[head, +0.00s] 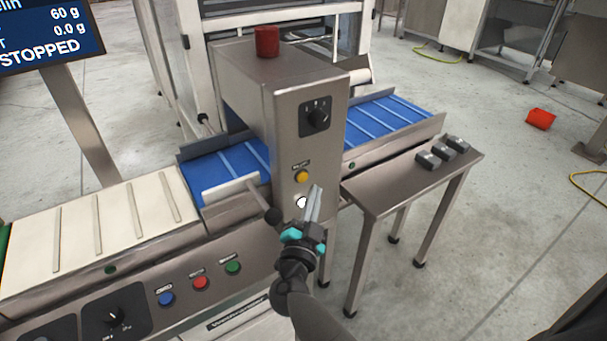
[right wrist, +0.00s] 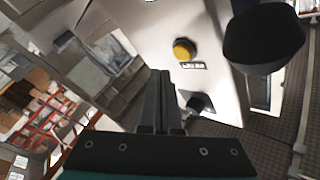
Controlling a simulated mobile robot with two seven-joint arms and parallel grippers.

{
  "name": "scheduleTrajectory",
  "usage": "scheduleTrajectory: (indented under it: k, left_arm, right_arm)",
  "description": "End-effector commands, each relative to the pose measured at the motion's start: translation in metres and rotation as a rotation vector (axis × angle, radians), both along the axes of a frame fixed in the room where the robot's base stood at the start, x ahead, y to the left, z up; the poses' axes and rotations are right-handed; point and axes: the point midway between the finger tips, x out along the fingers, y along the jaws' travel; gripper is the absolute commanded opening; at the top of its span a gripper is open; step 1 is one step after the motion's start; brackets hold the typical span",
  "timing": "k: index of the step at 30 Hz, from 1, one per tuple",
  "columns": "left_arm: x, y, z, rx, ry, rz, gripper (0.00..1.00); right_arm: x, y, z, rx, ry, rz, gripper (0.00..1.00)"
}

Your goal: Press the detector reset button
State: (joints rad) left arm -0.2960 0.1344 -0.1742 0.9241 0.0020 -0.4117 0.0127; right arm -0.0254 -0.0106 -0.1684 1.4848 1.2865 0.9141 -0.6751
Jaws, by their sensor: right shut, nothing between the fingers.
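The yellow button (head: 302,177) sits on the narrow front face of the grey steel detector housing (head: 292,142), under a small label too small to read. It also shows in the right wrist view (right wrist: 184,50). In the right wrist view the shut fingertips (right wrist: 161,73) appear close to the yellow button, with a visible gap. My left gripper is not in view.
A black dial (head: 317,117) is above the button; a red cap (head: 267,41) tops the housing. A dark ball knob (head: 272,215) is left of my gripper. Blue, red and green buttons (head: 201,283) line the lower panel. A side table (head: 400,189) holds grey blocks. The screen (head: 45,33) reads STOPPED.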

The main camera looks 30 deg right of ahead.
Motion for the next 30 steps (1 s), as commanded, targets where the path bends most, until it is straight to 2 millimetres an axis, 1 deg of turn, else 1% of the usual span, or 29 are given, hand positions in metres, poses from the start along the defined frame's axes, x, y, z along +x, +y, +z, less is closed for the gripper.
scheduleTrajectory:
  k: [1, 3, 6, 10, 30]
  left_arm:
    - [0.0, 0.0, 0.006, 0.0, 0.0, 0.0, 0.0]
    - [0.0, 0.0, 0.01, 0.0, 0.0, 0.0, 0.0]
    - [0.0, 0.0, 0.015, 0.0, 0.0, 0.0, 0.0]
    - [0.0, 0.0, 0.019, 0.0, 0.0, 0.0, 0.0]
    - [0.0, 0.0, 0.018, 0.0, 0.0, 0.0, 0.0]
  right_arm:
    - [-0.006, -0.001, 0.003, -0.001, 0.002, 0.0, 0.0]
    - [-0.013, -0.001, 0.003, 0.0, 0.001, -0.001, 0.0]
    - [-0.023, -0.002, 0.002, 0.0, 0.001, -0.001, 0.0]
    - [-0.031, -0.003, 0.002, -0.001, 0.001, 0.0, 0.0]
    - [-0.032, -0.003, 0.001, 0.0, -0.002, 0.0, 0.0]
